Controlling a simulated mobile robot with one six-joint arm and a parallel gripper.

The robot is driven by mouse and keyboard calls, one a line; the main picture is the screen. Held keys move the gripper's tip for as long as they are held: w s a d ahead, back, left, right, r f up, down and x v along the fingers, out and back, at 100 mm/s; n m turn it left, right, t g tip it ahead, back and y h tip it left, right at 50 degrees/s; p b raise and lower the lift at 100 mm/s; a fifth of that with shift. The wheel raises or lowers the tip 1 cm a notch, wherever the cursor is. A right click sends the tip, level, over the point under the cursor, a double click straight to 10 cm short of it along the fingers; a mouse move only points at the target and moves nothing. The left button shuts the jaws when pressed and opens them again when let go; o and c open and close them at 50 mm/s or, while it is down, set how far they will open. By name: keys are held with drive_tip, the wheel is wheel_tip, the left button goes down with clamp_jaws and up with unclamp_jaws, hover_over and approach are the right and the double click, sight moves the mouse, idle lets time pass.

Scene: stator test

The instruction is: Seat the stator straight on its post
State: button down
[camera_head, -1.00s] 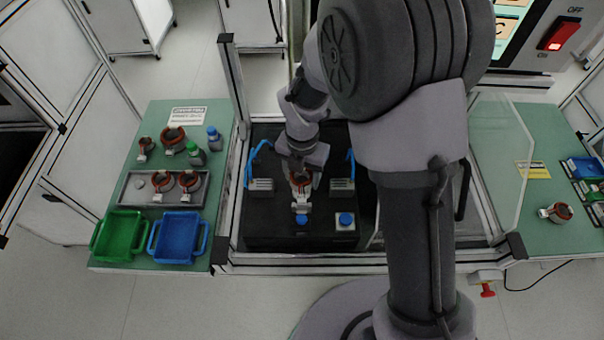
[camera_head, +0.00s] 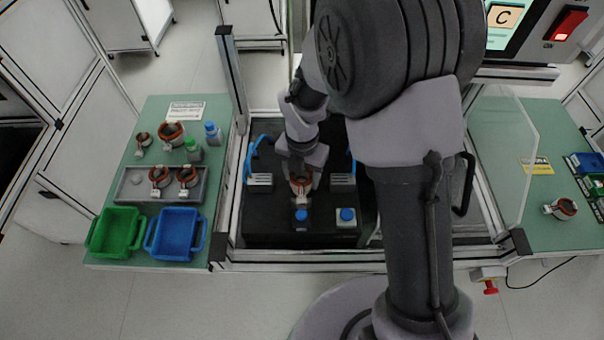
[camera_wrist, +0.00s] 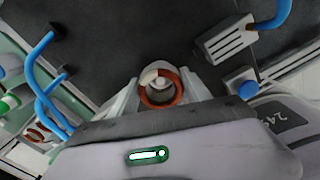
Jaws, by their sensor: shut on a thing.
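The stator (camera_head: 300,186), a copper-red ring with a white tab, is above the black fixture plate (camera_head: 275,224) in the head view. My gripper (camera_head: 301,180) reaches down from above and is shut on it. In the wrist view the stator (camera_wrist: 161,88) sits between the two pale fingers, its round opening facing the camera. A pale round shape shows inside the ring, possibly the post top. I cannot tell whether the stator touches the plate or is straight; its underside is hidden.
A blue button (camera_head: 301,215) and another blue button (camera_head: 346,214) are on the plate's near side. Grey blocks with blue hoses flank the stator. The left bench (camera_head: 122,180) holds spare stators, bottles, a green bin (camera_head: 116,232) and a blue bin (camera_head: 176,235).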

drive_tip(key=shift+f, duration=0.2)
drive_tip(key=shift+f+b, duration=0.3)
drive_tip(key=shift+f, duration=0.05)
drive_tip(key=shift+c, duration=2.1)
unclamp_jaws()
wheel_tip(320, 180, up, 17)
drive_tip(key=p, duration=0.5)
drive_tip(key=shift+r+p, duration=0.2)
drive_tip(key=shift+p, duration=0.15)
